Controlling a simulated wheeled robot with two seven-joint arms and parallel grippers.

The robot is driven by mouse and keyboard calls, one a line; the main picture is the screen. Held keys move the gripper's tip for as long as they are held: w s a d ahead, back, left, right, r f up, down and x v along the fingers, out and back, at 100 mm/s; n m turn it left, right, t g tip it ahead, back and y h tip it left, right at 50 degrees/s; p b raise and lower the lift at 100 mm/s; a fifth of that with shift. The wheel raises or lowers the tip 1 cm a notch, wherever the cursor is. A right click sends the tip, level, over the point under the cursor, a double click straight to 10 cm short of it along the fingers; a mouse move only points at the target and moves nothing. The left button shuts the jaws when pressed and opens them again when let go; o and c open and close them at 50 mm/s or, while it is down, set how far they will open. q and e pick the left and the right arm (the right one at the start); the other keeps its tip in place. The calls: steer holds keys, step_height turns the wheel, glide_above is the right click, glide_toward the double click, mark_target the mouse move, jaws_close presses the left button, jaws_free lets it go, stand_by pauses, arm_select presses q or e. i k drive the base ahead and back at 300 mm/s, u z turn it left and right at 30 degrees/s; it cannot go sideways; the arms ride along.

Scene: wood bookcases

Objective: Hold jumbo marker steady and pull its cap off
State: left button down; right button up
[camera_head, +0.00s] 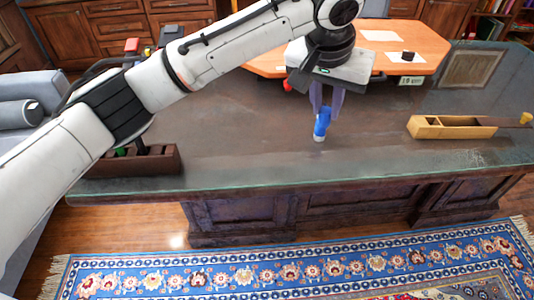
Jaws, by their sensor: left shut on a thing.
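My left gripper (326,98) hangs over the dark desk with its fingers pointing down. It is shut on the jumbo marker (321,125), near the middle of the desk. The marker shows as a short blue piece, slightly tilted, with a whitish lower end. Its upper part is hidden between the fingers, so I cannot make out the cap clearly. I cannot tell whether the lower end touches the desk top. My right gripper is not in view.
A dark brown box (165,160) stands at the left, partly behind my left arm. An orange table top (425,66) is behind. The desk's front edge (300,178) is clear, with open surface around the marker.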

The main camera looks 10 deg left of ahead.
mark_target(319, 132)
steer(key=z, duration=0.05)
steer(key=k, duration=0.75)
steer(key=u, duration=0.8)
steer(key=i, duration=0.75)
steer(key=z, duration=0.4)
steer(key=i, duration=0.75)
steer(key=z, duration=0.9)
